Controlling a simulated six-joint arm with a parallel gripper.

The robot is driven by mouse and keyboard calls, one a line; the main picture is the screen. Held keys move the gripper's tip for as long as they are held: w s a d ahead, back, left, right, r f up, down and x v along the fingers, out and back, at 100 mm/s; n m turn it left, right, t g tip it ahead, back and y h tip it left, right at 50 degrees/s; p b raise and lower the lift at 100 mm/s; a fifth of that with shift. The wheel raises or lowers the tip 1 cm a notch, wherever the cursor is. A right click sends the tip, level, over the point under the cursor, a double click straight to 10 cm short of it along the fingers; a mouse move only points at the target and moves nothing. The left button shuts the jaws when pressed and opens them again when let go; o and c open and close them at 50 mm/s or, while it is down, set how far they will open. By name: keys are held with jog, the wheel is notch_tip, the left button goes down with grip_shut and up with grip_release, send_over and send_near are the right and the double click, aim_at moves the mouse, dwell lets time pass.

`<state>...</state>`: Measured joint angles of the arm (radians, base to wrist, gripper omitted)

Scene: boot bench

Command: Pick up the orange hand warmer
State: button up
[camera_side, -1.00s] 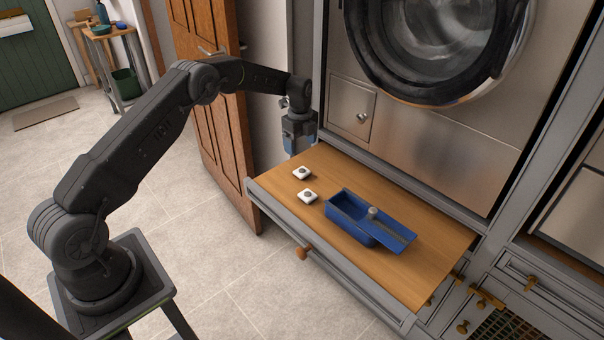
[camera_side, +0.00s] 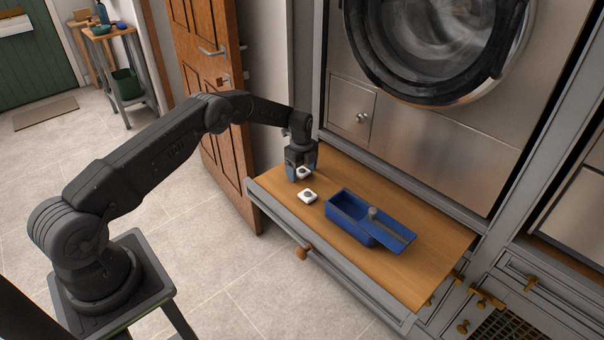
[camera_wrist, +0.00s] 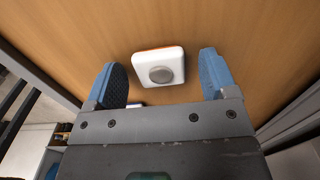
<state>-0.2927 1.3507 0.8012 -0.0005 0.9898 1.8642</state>
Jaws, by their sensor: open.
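A white, square-cornered hand warmer (camera_wrist: 159,69) with a round grey button and a thin orange edge lies flat on the wooden surface in the wrist view. It also shows in the side view (camera_side: 304,173). My gripper (camera_wrist: 163,76) is open, with its blue fingertips on either side of the warmer and a gap to each. In the side view my gripper (camera_side: 301,171) is low over the same warmer.
A blue box (camera_side: 352,222) with its blue lid partly across it and a grey knob stands on the wooden pull-out surface (camera_side: 425,270). The steel machine front (camera_side: 420,140) rises behind. The surface is bare at the right.

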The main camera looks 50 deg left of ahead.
jog(key=c, duration=1)
jog(key=shift+c, duration=0.2)
jog(key=shift+r, duration=0.1)
